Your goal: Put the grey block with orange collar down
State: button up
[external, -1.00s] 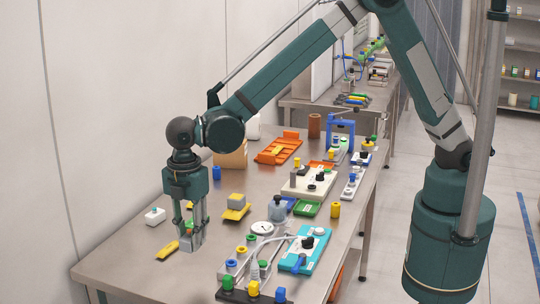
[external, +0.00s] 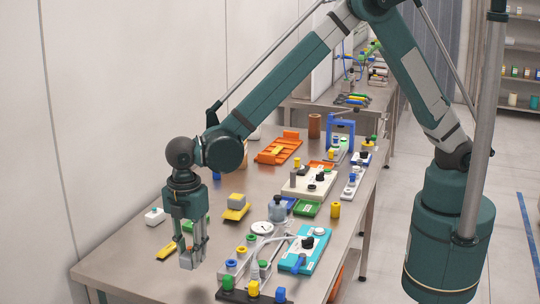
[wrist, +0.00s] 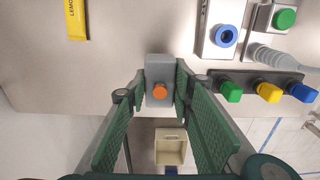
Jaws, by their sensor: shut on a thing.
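The grey block with orange collar (wrist: 158,68) is between my fingertips in the wrist view, its orange part facing the camera. My gripper (external: 190,254) is shut on it, near the front left part of the steel table (external: 130,252). The block's lower end (external: 187,262) shows at the fingertips in the external view. I cannot tell for sure whether it touches the table. In the wrist view my gripper (wrist: 160,82) has its green fingers on both sides of the block.
A yellow piece (external: 166,251) lies left of my gripper, also in the wrist view (wrist: 76,20). A rack with green, yellow and blue knobs (wrist: 262,88) stands at right. A white block (external: 154,217) is behind left. The table edge is close; a beige bin (wrist: 170,147) shows beyond it.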

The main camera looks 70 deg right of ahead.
aim_at(194, 278)
jog(key=shift+f, duration=0.7)
jog(key=shift+f, duration=1.85)
jog(key=shift+f, duration=0.2)
jog(key=o, duration=0.9)
jog(key=shift+r, duration=0.25)
notch_tip(194, 278, up, 12)
jog(key=shift+f, duration=0.1)
